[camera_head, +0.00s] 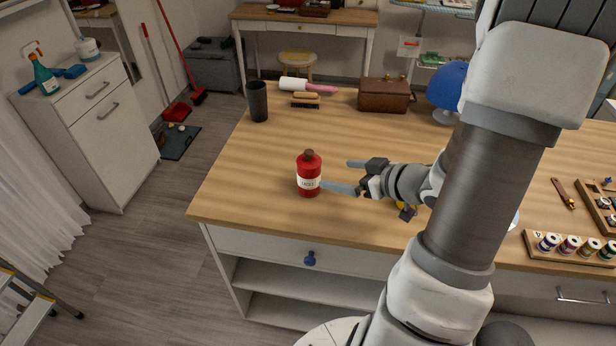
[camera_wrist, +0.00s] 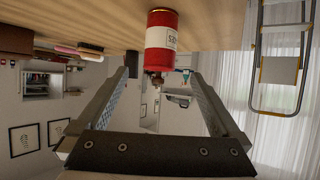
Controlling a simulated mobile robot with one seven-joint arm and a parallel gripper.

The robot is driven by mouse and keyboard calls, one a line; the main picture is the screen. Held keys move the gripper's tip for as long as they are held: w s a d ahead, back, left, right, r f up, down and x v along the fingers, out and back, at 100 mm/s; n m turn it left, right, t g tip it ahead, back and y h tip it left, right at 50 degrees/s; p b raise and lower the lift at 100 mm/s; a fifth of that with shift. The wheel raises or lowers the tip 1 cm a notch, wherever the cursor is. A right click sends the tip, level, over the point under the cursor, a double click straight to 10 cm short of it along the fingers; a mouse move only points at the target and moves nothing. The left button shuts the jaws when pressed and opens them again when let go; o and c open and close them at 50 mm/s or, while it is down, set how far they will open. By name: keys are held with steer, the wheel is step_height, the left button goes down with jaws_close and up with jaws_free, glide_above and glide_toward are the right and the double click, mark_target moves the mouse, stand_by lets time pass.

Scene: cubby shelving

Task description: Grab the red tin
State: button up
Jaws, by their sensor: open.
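The red tin (camera_head: 308,176) stands upright on the wooden table near its front left part. It has a white label and a brown cap. My gripper (camera_head: 342,176) is open and low over the table, just right of the tin, with its fingers pointing left. One finger tip is close to the tin's right side; I cannot tell whether it touches. In the wrist view the red tin (camera_wrist: 161,40) lies ahead, between the lines of the two open fingers (camera_wrist: 158,88), near the top of the picture. Nothing is held.
A black cup (camera_head: 257,101), a brush (camera_head: 305,101), a lint roller (camera_head: 295,85), a brown box (camera_head: 384,95) and a blue lamp (camera_head: 447,86) stand farther back. A yellow object sits partly hidden behind my wrist. The table left of the tin is clear.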

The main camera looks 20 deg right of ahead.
mark_target(318, 172)
steer(key=b+x, duration=0.1)
steer(key=x, duration=0.7)
steer(key=shift+w+a+f, duration=0.15)
steer(key=shift+w+f, duration=0.1)
steer(key=shift+r+b+x, duration=0.15)
steer(key=shift+b+x, duration=0.2)
steer(key=shift+x, duration=1.2)
steer(key=shift+r+b+x, duration=0.15)
steer(key=shift+b+x, duration=0.15)
steer(key=shift+x, duration=1.2)
steer(key=shift+w+a, duration=0.1)
steer(key=shift+w, duration=0.05)
steer(key=c, duration=1.4)
steer(key=shift+r, duration=0.1)
